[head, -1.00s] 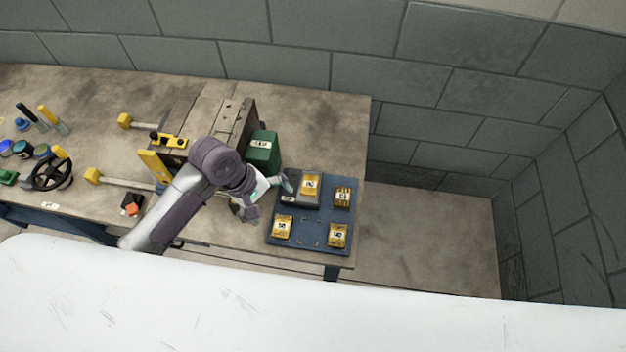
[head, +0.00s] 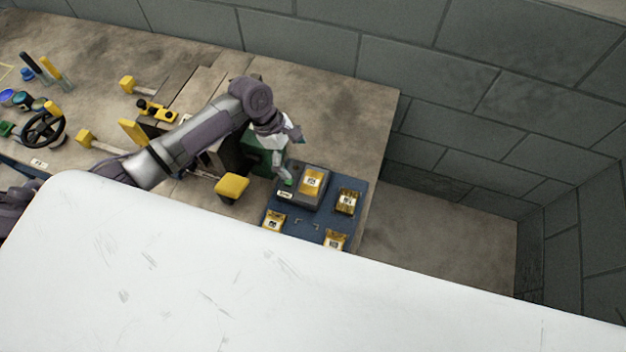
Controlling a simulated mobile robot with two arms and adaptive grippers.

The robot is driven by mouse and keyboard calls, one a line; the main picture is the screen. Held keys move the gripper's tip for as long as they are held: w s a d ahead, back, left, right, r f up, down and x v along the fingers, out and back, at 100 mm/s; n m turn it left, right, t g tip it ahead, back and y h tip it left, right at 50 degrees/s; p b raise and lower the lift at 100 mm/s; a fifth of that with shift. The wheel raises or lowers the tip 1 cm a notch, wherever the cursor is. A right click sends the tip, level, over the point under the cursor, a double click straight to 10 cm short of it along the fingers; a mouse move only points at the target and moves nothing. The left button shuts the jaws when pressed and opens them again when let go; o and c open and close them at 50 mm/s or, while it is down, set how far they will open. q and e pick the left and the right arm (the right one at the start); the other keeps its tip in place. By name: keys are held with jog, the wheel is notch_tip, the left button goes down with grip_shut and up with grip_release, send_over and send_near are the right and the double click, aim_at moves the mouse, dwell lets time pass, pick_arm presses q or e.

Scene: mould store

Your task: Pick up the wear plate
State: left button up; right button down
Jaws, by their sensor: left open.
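Several small yellow labelled pieces lie at the right end of the bench; the labels are too small to read, so I cannot tell which is the wear plate. One yellow piece (head: 312,180) sits on a grey block on the blue board. Others lie at the board's right (head: 347,201), front left (head: 273,221) and front right (head: 335,239). My left gripper (head: 284,172) is open, pointing down just left of the grey block (head: 309,198). Its fingers are small and partly blend with the green box behind. My right gripper is not in view.
The blue board (head: 292,225) lies near the bench's right edge. A green box (head: 262,150) stands behind my left gripper. A yellow block (head: 232,187) is left of the board. A black handwheel (head: 43,129) and tools are farther left. A white surface (head: 300,300) fills the front.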

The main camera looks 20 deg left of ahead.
aim_at(311, 181)
pick_arm(q)
jog(key=x, duration=0.3)
jog(key=shift+d, duration=0.1)
jog(key=p+x, duration=0.1)
jog(key=x, duration=0.2)
jog(key=shift+d+f, duration=0.1)
jog(key=shift+x, duration=1.2)
jog(key=shift+d+f, duration=0.15)
jog(key=shift+f, duration=0.3)
jog(key=shift+s, duration=0.1)
jog(key=shift+r, duration=0.1)
jog(key=c, duration=1.8)
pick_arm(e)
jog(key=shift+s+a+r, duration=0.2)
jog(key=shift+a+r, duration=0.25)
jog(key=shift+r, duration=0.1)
pick_arm(q)
jog(key=shift+r, duration=0.1)
